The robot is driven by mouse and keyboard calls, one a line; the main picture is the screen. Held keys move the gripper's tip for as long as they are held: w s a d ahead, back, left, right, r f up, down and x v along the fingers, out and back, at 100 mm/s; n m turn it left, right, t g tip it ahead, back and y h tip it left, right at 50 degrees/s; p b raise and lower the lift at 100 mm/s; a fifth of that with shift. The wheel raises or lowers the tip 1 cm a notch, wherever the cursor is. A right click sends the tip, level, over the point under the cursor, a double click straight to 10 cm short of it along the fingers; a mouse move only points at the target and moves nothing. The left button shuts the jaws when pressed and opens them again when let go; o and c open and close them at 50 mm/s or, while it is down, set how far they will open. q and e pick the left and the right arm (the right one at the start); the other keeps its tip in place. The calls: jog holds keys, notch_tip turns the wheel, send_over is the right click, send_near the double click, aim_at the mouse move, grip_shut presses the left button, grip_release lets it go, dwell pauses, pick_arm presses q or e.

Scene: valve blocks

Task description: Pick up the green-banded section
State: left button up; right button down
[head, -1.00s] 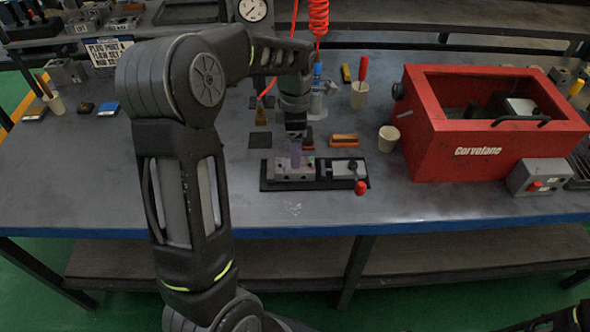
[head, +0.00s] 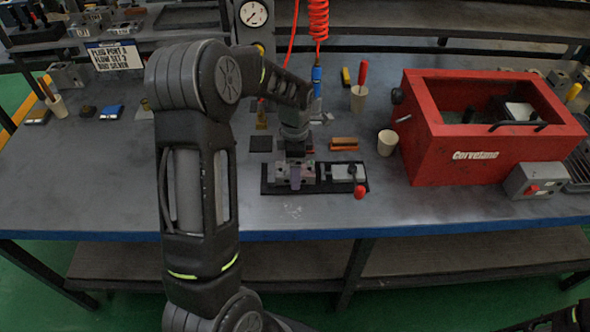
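My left arm comes in from the left and its gripper (head: 295,152) points down at the clamped valve block. The fingers are small and dark there, and I cannot tell whether they are open or shut. The grey valve block (head: 308,175) sits on a black fixture plate (head: 268,187) with a red-knobbed clamp (head: 360,191) on the right. A purple piece (head: 295,178) shows at the front of the block, below the gripper. I cannot make out a green band on any section. My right gripper is not in view.
An orange-brown block (head: 344,144) lies behind the fixture. A cup (head: 387,142) and a large red box (head: 440,150) stand to the right. Small blocks, one blue-topped (head: 112,112), lie at the left. The front of the bench (head: 290,212) is clear.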

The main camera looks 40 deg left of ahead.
pick_arm(q)
jog(key=shift+f, duration=0.45)
grip_shut()
dwell(0.9)
